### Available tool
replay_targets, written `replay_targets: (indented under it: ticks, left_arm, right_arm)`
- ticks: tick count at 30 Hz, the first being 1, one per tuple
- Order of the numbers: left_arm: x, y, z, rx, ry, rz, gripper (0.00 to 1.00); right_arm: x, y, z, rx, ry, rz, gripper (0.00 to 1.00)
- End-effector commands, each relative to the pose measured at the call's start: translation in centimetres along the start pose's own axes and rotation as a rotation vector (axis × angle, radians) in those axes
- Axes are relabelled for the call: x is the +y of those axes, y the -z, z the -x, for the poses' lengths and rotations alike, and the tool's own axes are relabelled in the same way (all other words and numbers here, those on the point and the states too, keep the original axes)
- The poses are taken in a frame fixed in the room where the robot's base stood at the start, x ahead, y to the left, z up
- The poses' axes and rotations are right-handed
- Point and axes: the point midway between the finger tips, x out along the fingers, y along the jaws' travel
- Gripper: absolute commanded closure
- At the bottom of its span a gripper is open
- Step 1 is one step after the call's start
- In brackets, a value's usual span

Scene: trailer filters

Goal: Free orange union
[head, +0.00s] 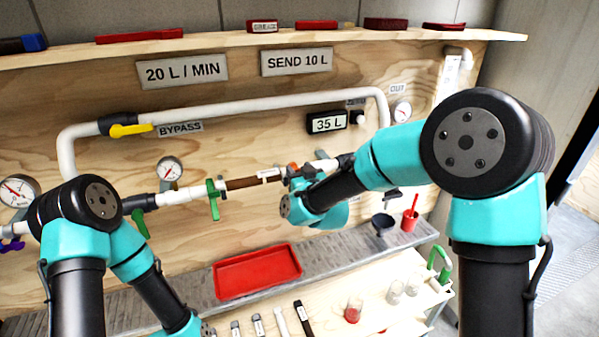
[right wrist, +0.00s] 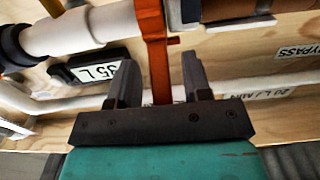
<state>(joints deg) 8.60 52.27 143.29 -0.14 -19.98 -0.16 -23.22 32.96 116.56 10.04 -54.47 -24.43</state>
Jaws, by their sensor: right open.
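The orange union (head: 293,168) sits on the white pipe at the right end of the brown filter (head: 243,183), mostly hidden by my right wrist in the head view. In the right wrist view the orange union (right wrist: 154,45) is a flat upright piece with a small side tab, next to a white pipe fitting. My right gripper (right wrist: 160,80) is open, with one finger on either side of the union's lower part. I cannot tell whether either finger touches it. My left gripper is below the picture edge; only my left arm shows.
A green union (head: 213,198) is at the filter's left end. A red tray (head: 257,273) lies empty on the grey ledge below. The bypass pipe (head: 250,106) runs above.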

Motion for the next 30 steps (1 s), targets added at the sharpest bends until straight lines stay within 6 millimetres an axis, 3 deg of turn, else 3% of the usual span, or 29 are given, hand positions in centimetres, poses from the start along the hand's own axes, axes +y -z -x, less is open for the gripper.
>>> replay_targets:
  ticks: [3, 17, 30]
  left_arm:
    - [0.00, 0.00, 0.00, 0.000, 0.000, 0.000, 0.55]
    - [0.00, 0.00, 0.00, 0.000, 0.000, 0.000, 0.55]
    - [0.00, 0.00, 0.00, 0.000, 0.000, 0.000, 0.55]
  right_arm:
    - [-0.01, 0.00, 0.02, 0.000, 0.000, 0.000, 0.56]
    - [-0.02, 0.01, 0.04, 0.000, 0.000, 0.000, 1.00]
    - [-0.02, -0.06, 0.06, 0.005, 0.000, 0.000, 1.00]
